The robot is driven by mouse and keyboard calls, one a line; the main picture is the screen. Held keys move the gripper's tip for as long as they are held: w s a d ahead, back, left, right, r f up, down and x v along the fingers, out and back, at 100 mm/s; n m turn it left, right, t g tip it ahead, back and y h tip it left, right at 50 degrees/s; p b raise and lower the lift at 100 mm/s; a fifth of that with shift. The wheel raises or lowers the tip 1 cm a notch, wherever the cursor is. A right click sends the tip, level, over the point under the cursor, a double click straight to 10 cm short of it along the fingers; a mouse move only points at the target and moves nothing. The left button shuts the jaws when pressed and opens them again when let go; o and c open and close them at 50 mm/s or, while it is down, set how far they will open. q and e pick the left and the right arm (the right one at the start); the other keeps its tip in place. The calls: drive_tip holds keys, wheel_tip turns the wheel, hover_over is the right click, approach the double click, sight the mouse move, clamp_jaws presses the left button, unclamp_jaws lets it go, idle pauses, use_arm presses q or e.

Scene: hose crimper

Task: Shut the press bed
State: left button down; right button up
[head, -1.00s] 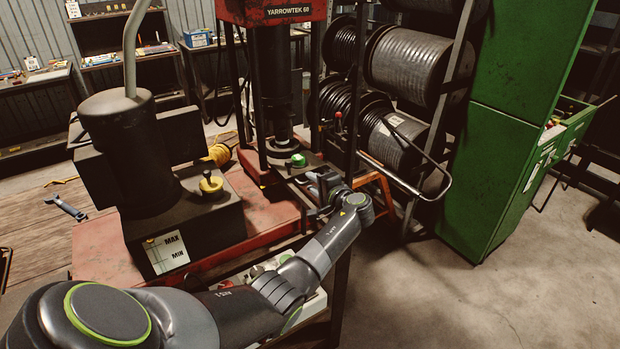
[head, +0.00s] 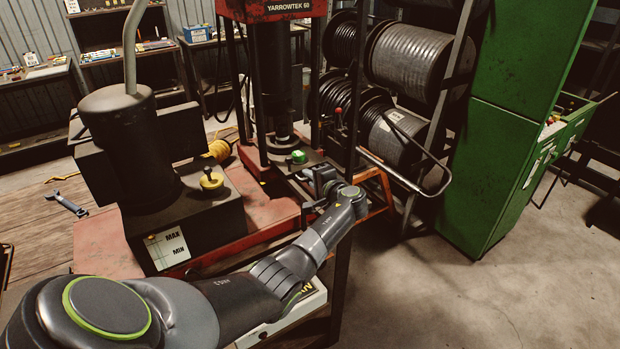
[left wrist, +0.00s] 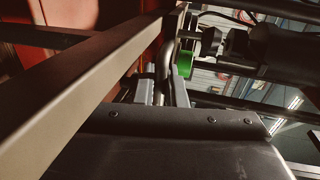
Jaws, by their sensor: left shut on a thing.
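The press stands in the middle of the head view, with a red head (head: 275,10) lettered YARROWTEK 60 and a dark ram (head: 276,85). Low in its frame is the dark press bed (head: 287,170), with a green-topped piece (head: 298,157) over it. My left gripper (head: 318,183) is at the near right side of the bed, shut on what looks like its front part; my wrist hides the exact contact. In the left wrist view, the fingers (left wrist: 160,92) reach in near the green piece (left wrist: 185,63). My right gripper is not in view.
A dark tank (head: 190,225) with a MAX/MIN gauge and yellow cap stands left of the press. A green cabinet (head: 500,130) stands at right. The floor (head: 470,300) at front right is clear.

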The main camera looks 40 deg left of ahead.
sight(301, 168)
use_arm(q)
drive_tip(key=shift+a, duration=0.1)
drive_tip(key=b+x, duration=0.2)
drive_tip(key=x, duration=0.1)
drive_tip(key=b+x, duration=0.1)
drive_tip(key=shift+w+a+r+b, duration=0.1)
drive_tip(key=shift+a+r+b, duration=0.15)
drive_tip(key=shift+r+b, duration=0.1)
drive_tip(key=shift+r, duration=0.25)
drive_tip(key=c, duration=1.7)
unclamp_jaws()
drive_tip(key=shift+o, duration=0.6)
drive_tip(key=shift+a+f, duration=0.15)
